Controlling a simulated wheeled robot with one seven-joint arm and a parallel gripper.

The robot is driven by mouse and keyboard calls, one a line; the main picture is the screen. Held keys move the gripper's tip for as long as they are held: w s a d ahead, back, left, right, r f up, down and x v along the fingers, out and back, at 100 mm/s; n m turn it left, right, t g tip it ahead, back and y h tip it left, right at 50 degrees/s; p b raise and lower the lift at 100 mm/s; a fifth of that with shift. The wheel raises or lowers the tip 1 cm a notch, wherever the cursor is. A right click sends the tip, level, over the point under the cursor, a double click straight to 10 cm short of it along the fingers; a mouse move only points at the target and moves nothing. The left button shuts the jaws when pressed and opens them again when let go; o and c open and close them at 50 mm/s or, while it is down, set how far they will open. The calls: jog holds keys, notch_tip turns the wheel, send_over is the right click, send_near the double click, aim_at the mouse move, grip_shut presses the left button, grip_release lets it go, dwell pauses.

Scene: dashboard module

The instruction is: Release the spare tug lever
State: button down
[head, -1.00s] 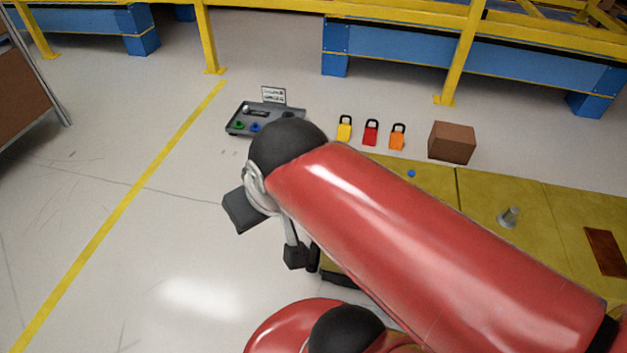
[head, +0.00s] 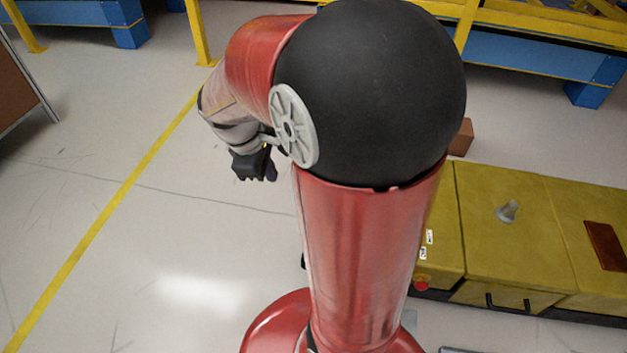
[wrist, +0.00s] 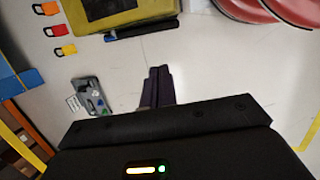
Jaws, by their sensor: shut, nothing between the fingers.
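My gripper (head: 270,170) hangs at the end of my raised, bent arm, over the floor. In the wrist view its two dark fingers (wrist: 157,86) are together and empty. The grey dashboard module (wrist: 89,97), with small coloured controls and a white sign (wrist: 72,103), shows left of the fingers, well below and apart from them. My arm hides it in the head view. Its controls are too small in the wrist view to tell a lever or its state. A yellow tug (head: 512,255) stands at the right in the head view, and part of it shows in the wrist view (wrist: 125,12).
Orange (wrist: 46,8), red (wrist: 55,31) and yellow (wrist: 66,50) padlocks lie in a row on the floor. A brown box (head: 462,138) shows behind my arm. Yellow railing and blue beams (head: 535,63) bound the back. The floor left of my arm is clear.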

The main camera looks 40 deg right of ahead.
jog(key=w+d+f+n+h, duration=0.3)
jog(key=f+n, duration=0.6)
jog(key=f, duration=0.3)
jog(key=w+d+f+n+t+h+b, duration=0.1)
jog(key=w+d+f+n+h, duration=0.3)
jog(key=f+n, duration=0.6)
jog(key=w+d+f+n+t+h+b, duration=0.1)
jog(key=w+d+f+n+h, duration=0.3)
jog(key=f, duration=1.1)
jog(key=d+n+h, duration=0.3)
jog(key=n, duration=0.3)
jog(key=shift+w+f, duration=0.25)
jog(key=shift+d, duration=0.1)
jog(key=d, duration=0.6)
jog(key=w+d, duration=0.1)
jog(key=d, duration=0.3)
jog(key=shift+d, duration=0.1)
jog(key=shift+w+d, duration=0.35)
jog(key=shift+w, duration=0.25)
jog(key=shift+w+d, duration=0.3)
jog(key=shift+w, duration=0.25)
jog(key=shift+w+d, duration=0.4)
jog(key=shift+w, duration=0.1)
